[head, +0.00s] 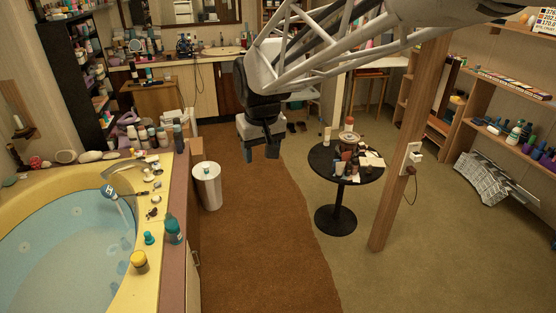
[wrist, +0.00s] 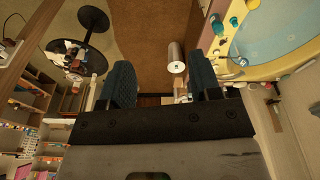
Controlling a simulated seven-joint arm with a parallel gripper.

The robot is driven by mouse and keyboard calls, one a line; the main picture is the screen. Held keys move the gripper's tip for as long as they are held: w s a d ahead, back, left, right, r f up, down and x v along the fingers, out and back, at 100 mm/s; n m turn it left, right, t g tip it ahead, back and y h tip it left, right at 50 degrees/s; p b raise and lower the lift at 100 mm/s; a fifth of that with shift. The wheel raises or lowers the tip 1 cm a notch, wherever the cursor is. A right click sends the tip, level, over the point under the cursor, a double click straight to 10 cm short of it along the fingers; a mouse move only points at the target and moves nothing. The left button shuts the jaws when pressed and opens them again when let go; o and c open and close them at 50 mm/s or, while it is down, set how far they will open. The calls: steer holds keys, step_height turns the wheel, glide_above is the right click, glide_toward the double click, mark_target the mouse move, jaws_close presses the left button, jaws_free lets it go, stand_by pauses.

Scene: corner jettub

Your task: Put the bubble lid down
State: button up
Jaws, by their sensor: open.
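My gripper (head: 260,148) hangs over the brown carpet, fingers pointing down, open and empty. In the wrist view its two dark fingers (wrist: 163,65) are wide apart with nothing between them. A small teal, lid-like piece (head: 149,238) stands on the yellow tub rim beside a teal bottle (head: 174,229). Another small teal piece (head: 206,170) is on top of the silver bin (head: 208,190). I cannot tell for sure which one is the bubble lid. My gripper is apart from both, to their right in the head view.
The yellow tub (head: 60,180) holds water, with a yellow-topped jar (head: 139,262) and other items on its rim. A round black table (head: 325,165) with bottles stands right of my gripper.

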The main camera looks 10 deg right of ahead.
steer(key=s+d+f+m, duration=0.1)
steer(key=s+d, duration=0.3)
steer(key=s, duration=0.7)
steer(key=s+d+f+m, duration=0.1)
steer(key=s+d, duration=0.2)
steer(key=s, duration=0.9)
steer(key=shift+s+d+f+t, duration=0.3)
steer(key=shift+d+f, duration=0.05)
steer(key=shift+f, duration=0.05)
